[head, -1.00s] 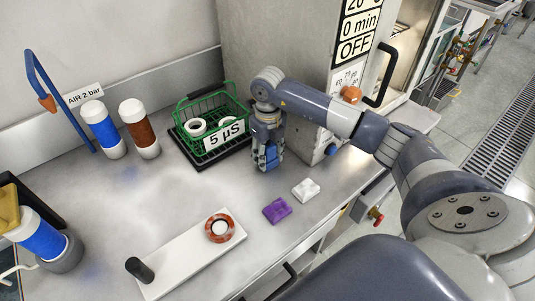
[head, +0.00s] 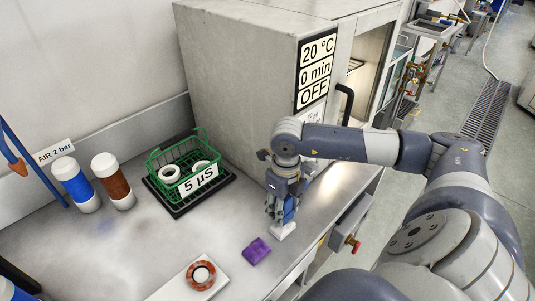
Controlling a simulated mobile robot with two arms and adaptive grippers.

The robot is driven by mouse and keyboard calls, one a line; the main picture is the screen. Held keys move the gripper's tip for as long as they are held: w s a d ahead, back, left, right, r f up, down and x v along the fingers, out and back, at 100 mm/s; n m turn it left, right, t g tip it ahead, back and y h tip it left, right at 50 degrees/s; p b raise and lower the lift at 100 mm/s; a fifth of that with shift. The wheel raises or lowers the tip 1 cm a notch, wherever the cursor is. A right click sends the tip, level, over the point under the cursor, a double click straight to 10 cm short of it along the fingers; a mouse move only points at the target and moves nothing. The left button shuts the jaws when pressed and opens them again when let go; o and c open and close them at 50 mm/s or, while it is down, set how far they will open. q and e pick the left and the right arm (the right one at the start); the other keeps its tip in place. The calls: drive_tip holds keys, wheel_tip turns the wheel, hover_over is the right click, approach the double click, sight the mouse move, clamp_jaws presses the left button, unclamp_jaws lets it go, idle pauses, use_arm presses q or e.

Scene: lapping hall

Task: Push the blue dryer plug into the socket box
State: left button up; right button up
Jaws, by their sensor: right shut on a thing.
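My right gripper (head: 281,212) points down at the front right of the bench. It is shut on the blue dryer plug (head: 289,212), which shows only as a blue strip between the fingers. The small white socket box (head: 283,232) is directly below the fingertips, and its top is partly hidden by them. I cannot tell whether the plug touches the box or has entered it. My left gripper is not in view.
A purple cloth (head: 256,251) lies left of the socket box. A green basket (head: 158,161) with white rings stands on a black tray (head: 178,213). The grey cabinet (head: 235,70) rises behind my right arm. The bench centre is clear.

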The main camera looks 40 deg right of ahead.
drive_tip(key=shift+s+d+r, duration=0.1)
drive_tip(key=shift+s+d, duration=0.05)
drive_tip(key=shift+s, duration=0.45)
drive_tip(key=shift+s+d, duration=0.15)
drive_tip(key=shift+s, duration=0.4)
drive_tip(key=shift+w+a+r+n, duration=0.1)
drive_tip(key=shift+a+r+n, duration=0.05)
drive_tip(key=shift+a+n, duration=0.4)
drive_tip(key=a+r+n, duration=0.1)
drive_tip(key=a+n, duration=0.1)
drive_tip(key=n, duration=0.2)
drive_tip(key=a+r+n, duration=0.1)
drive_tip(key=a+n, duration=0.2)
drive_tip(key=n, duration=0.2)
drive_tip(key=a+r+n, duration=0.1)
drive_tip(key=a+n, duration=0.2)
drive_tip(key=n, duration=0.2)
drive_tip(key=shift+w+a, duration=0.15)
drive_tip(key=shift+w, duration=0.25)
drive_tip(key=a+r+n, duration=0.5)
drive_tip(key=a+n, duration=0.3)
drive_tip(key=n, duration=1.2)
drive_tip(key=shift+s+r, duration=0.2)
drive_tip(key=shift+r, duration=0.2)
